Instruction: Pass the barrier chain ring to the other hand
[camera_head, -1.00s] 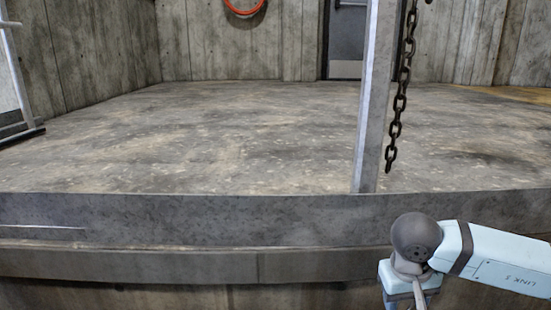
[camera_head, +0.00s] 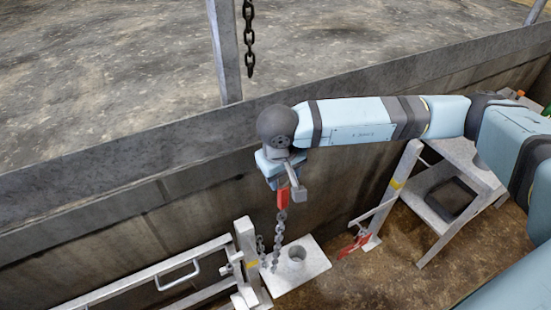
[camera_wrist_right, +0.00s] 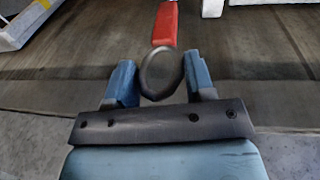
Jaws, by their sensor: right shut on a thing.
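The barrier chain ring (camera_wrist_right: 144,80) is a dark round ring between the two blue fingers of my right gripper (camera_wrist_right: 160,75) in the wrist view. A red piece (camera_wrist_right: 165,22) adjoins the ring's far side. In the head view my right gripper (camera_head: 282,176) points down, with the red piece (camera_head: 282,198) just below it. A grey chain (camera_head: 279,230) hangs from the red piece towards the gate post. The ring itself is hard to make out in the head view. My left gripper is not in view.
A metal gate (camera_head: 178,275) with a post (camera_head: 247,250) stands below, beside a pale plate with a cup-like socket (camera_head: 297,254). A metal stand (camera_head: 400,185) with a red clip (camera_head: 353,245) is at right. The concrete ledge (camera_head: 110,165) runs behind my right arm. Another chain (camera_head: 249,40) hangs beyond it.

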